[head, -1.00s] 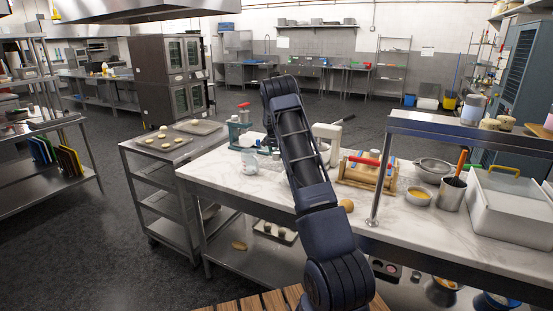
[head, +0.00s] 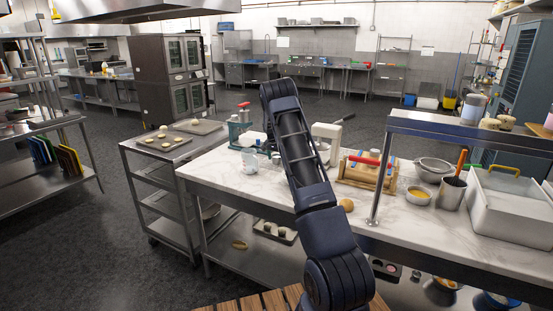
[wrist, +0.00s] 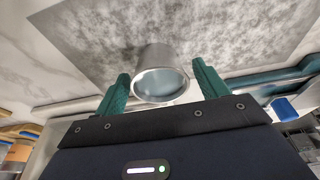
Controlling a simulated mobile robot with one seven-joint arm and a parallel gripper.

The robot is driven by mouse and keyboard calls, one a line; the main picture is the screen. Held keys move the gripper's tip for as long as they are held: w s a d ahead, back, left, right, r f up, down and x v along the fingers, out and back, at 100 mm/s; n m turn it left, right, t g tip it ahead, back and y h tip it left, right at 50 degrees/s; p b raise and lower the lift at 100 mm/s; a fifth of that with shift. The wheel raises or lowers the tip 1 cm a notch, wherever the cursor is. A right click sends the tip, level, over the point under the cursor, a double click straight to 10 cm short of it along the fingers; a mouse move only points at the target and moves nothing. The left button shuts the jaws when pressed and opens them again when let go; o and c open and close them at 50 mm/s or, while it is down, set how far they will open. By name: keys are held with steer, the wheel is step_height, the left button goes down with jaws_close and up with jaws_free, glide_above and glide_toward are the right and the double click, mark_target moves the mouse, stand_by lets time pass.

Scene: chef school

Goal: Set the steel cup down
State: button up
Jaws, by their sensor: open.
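The steel cup (wrist: 160,84) is in the wrist view, a shiny round cup with its open rim turned toward the camera. It sits between the two green fingers of my gripper (wrist: 161,72). The fingers are spread, with a gap visible on each side of the cup near its rim. The far end of the cup meets a grey mottled area; contact with the surface is hard to judge. In the head view my arm hides most of the gripper area above the marble counter (head: 228,178).
A wooden device with a red handle (head: 368,170), bowls and a white bin (head: 510,208) occupy the right. A steel trolley with trays (head: 170,145) stands to the left. Some bare marble shows along the front.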

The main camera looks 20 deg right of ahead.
steer(key=v, duration=1.2)
steer(key=s+a+r+n+y, duration=0.1)
steer(key=s+a+r, duration=0.1)
steer(key=s+r, duration=0.65)
steer(key=s+a+r+n+t, duration=0.1)
steer(key=s+r+n, duration=0.1)
steer(key=s+r, duration=0.65)
steer(key=s+a+r+n+y, duration=0.15)
steer(key=s+r, duration=0.25)
steer(key=s, duration=0.9)
steer(key=s+a+f+n, duration=0.2)
steer(key=s+a, duration=0.1)
steer(key=s, duration=1.4)
steer(key=s+a+f+n+t, duration=0.1)
steer(key=s+a+f+n, duration=0.1)
steer(key=s, duration=1.5)
steer(key=shift+a+f, duration=0.25)
steer(key=shift+a, duration=0.3)
steer(key=shift+n, duration=0.25)
